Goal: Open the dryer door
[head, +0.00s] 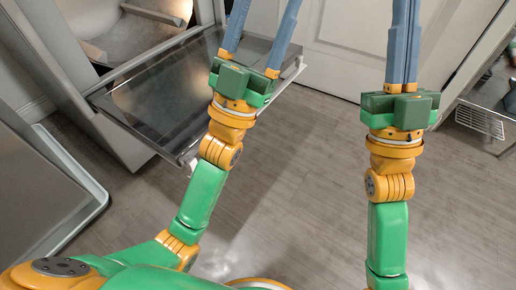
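The dryer door (165,95), a dark glassy panel with a pale frame, hangs folded down from the front of a grey appliance (95,120) at the upper left. The appliance's opening shows a pale interior. My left gripper (260,20) has its blue fingers spread apart, with its body in front of the door's right side in the picture; I cannot tell whether it touches the door. My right gripper (403,45) is to the right, its fingers close together with nothing visible between them. The fingertips of both grippers run past the top edge.
A second grey appliance or panel (40,190) with a pale edge stands at the lower left. A white panelled door (345,40) is at the back. A metal rack (485,118) stands at the right. The wood floor (290,170) between is clear.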

